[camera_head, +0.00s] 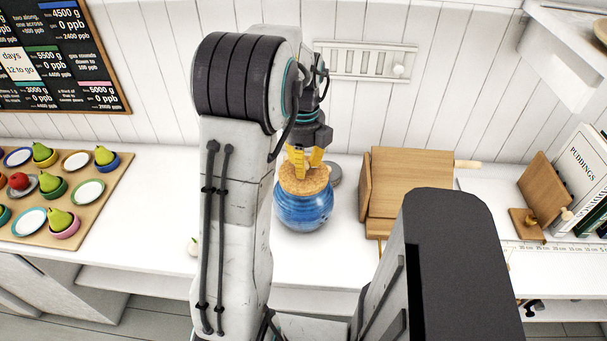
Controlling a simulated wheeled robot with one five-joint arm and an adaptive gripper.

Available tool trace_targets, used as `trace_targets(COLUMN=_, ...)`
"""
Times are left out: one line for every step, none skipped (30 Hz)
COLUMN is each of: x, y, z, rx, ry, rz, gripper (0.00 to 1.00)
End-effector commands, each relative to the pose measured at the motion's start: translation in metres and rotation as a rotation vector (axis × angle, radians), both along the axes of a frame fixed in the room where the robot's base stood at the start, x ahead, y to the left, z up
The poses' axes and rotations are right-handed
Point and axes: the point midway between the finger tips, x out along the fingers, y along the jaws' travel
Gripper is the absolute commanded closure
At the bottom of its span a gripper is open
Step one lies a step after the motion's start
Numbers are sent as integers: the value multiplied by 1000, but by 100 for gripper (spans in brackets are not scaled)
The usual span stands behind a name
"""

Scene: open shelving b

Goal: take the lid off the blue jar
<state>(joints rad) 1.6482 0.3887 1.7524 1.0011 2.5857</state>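The blue jar (303,213) stands upright on the white counter, just right of my arm. A round cork-coloured lid (303,184) sits on its mouth, looking level. My gripper (304,168) points down over the lid, with its yellow fingers at the lid's top. The fingertips overlap the lid in this view. I cannot tell whether they grip a knob or only hover or touch. Any knob on the lid is hidden by the fingers.
A wooden box-like stand (410,175) is close on the jar's right. A grey round object (335,174) is partly hidden behind the jar. A wooden board (85,222) with pears and small dishes lies at left. Books (585,165) stand at far right.

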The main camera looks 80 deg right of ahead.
Motion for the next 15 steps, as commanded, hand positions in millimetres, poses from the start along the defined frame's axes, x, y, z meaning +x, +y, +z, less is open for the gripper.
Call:
trace_targets(x=0, y=0, z=0, rx=-1, ry=0, rz=0, gripper=87)
trace_targets(x=0, y=0, z=0, rx=-1, ry=0, rz=0, gripper=89)
trace_targets(x=0, y=0, z=0, rx=-1, ry=0, rz=0, gripper=93)
trace_targets(x=0, y=0, z=0, rx=-1, ry=0, rz=0, gripper=95)
trace_targets(x=0, y=0, z=0, rx=-1, ry=0, rz=0, gripper=98)
trace_targets(x=0, y=0, z=0, rx=-1, ry=0, rz=0, gripper=100)
trace_targets(x=0, y=0, z=0, rx=-1, ry=0, rz=0, gripper=100)
trace_targets(x=0, y=0, z=0, rx=-1, ry=0, rz=0, gripper=100)
trace_targets(x=0, y=0, z=0, rx=-1, ry=0, rz=0, gripper=100)
trace_targets(x=0, y=0, z=0, rx=-1, ry=0, rz=0, gripper=100)
trace_targets(x=0, y=0, z=0, rx=-1, ry=0, rz=0, gripper=100)
trace_targets(x=0, y=0, z=0, rx=-1, ry=0, rz=0, gripper=100)
trace_targets(x=0, y=0, z=0, rx=0, ry=0, rz=0, gripper=100)
trace_targets(x=0, y=0, z=0, rx=0, ry=0, rz=0, gripper=100)
trace_targets(x=0, y=0, z=0, rx=0, ry=0, rz=0, gripper=100)
